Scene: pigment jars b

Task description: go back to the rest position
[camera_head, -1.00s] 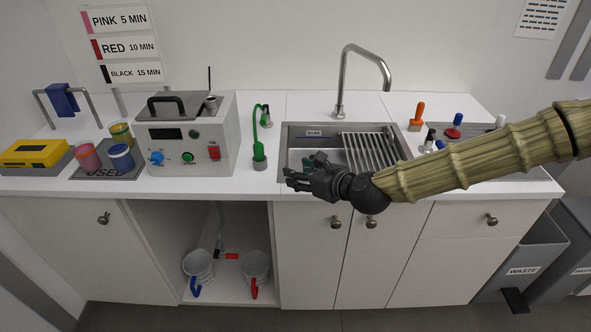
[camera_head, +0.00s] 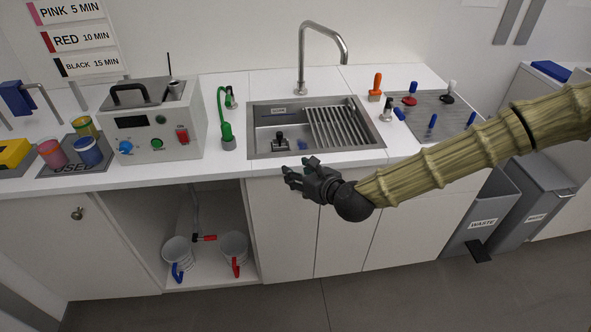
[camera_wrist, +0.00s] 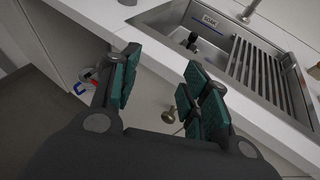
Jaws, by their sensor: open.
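My gripper (camera_head: 300,180) is in front of the counter's front edge, just below the sink (camera_head: 253,150), at the end of my arm reaching in from the right. Its fingers point left and are apart, with nothing between them. In the wrist view my gripper (camera_wrist: 158,88) shows its green finger pads spread, with cabinet front and a round knob (camera_wrist: 169,116) seen between and below them. The sink also shows in the wrist view (camera_wrist: 165,18), beyond the fingers. A black-handled item (camera_head: 280,140) stands in the sink basin.
A grey device (camera_head: 160,147) and several jars, one of them blue (camera_head: 88,151), stand on the counter at left. A tall faucet (camera_head: 301,70) rises behind the sink. Stamp-like tools, one orange (camera_head: 376,88), stand at right. Waste bins (camera_head: 478,210) stand at lower right. The floor in front is clear.

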